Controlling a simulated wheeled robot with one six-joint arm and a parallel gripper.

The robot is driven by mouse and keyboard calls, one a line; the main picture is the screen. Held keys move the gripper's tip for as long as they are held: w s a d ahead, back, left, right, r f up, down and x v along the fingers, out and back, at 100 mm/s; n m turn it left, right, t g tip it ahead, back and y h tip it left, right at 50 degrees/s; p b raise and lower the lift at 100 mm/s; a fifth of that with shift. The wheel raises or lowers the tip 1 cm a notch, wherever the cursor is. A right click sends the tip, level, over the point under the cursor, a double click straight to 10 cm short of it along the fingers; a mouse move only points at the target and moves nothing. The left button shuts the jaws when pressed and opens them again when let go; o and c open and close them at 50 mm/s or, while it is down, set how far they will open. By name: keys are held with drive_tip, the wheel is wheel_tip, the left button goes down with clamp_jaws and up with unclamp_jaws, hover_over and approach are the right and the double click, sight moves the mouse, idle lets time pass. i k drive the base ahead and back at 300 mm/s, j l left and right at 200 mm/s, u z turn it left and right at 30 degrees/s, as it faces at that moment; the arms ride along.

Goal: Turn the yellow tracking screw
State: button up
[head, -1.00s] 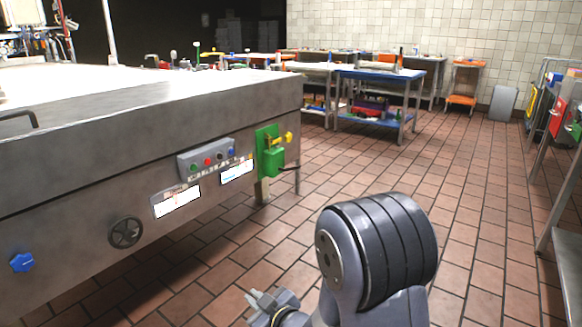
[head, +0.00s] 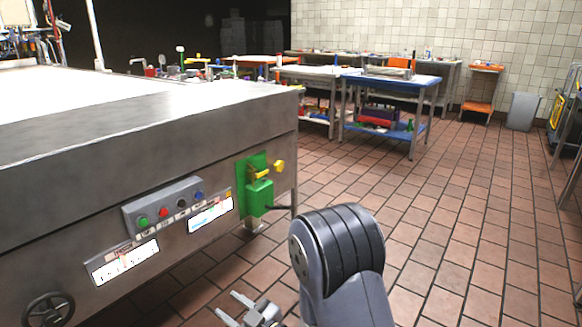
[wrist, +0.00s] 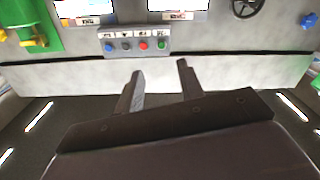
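The yellow tracking screw (head: 279,167) sticks out to the right from a green bracket (head: 260,197) near the right end of the machine's side. In the wrist view, which shows the panel upside down, yellow parts of the screw (wrist: 36,40) show at the upper left on the green bracket (wrist: 14,14). My gripper (head: 238,306) is low in the head view, below the bracket and apart from it. In the wrist view my gripper (wrist: 159,76) has its two fingers spread with nothing between them.
A grey button box (head: 170,207) and a black handwheel (head: 48,310) are on the large steel machine (head: 100,215). A blue table (head: 392,80) and a grey bin (head: 522,111) stand farther back. The tiled floor right of the machine is clear.

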sight(279, 166)
drive_tip(key=i+l, duration=0.2)
drive_tip(key=i, duration=0.25)
drive_tip(key=i+l, duration=0.25)
drive_tip(key=i, duration=0.2)
drive_tip(key=i+l, duration=0.2)
drive_tip(key=i, duration=0.25)
drive_tip(key=i+l, duration=0.2)
drive_tip(key=i, duration=0.25)
drive_tip(key=i+l, duration=0.2)
drive_tip(key=i, duration=0.2)
